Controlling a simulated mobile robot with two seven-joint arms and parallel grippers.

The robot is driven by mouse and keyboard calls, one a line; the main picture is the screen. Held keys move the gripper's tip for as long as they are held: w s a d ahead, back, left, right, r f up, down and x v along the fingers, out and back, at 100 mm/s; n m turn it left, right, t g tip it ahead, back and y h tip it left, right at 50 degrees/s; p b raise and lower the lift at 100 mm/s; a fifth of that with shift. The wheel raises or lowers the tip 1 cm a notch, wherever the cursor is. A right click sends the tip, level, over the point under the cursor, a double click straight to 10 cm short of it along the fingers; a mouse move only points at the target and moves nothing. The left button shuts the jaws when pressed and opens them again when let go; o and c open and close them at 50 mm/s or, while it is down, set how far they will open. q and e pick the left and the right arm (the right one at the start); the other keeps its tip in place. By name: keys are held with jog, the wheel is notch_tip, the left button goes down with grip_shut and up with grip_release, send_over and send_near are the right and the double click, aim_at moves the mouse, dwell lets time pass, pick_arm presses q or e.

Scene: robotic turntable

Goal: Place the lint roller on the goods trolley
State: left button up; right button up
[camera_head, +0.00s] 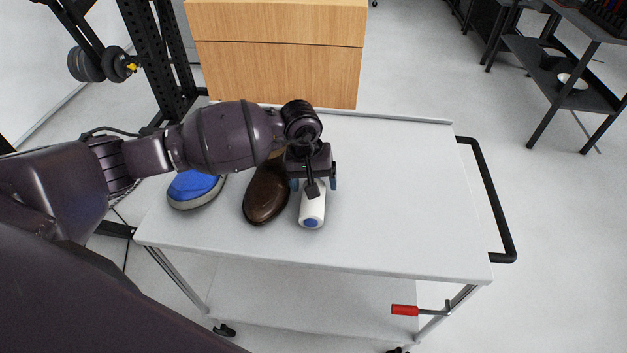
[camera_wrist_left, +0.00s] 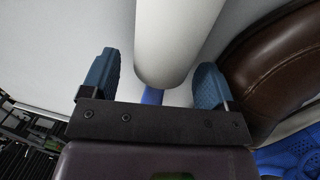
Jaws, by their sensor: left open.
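The white lint roller (camera_head: 312,212) with a blue end lies on the light grey top of the goods trolley (camera_head: 400,210), pointing toward the near edge. My left gripper (camera_head: 314,184) is over the roller's far part and hides it. In the left wrist view my left gripper (camera_wrist_left: 154,82) is open, with its blue fingers on either side of the white roller (camera_wrist_left: 172,40). The right finger is close to the roller; I cannot tell if it touches. My right gripper is not in view.
A brown leather shoe (camera_head: 265,195) lies just left of the roller, and a blue shoe (camera_head: 195,187) is further left. The right half of the trolley top is clear. A black handle (camera_head: 490,200) is at its right end. A wooden box (camera_head: 280,50) stands behind.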

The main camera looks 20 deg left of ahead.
aim_at(306, 181)
pick_arm(q)
notch_tip(306, 181, up, 12)
jog(key=a, duration=0.1)
jog(key=shift+s+a, duration=0.3)
jog(key=shift+a, duration=0.05)
jog(key=shift+f, duration=0.1)
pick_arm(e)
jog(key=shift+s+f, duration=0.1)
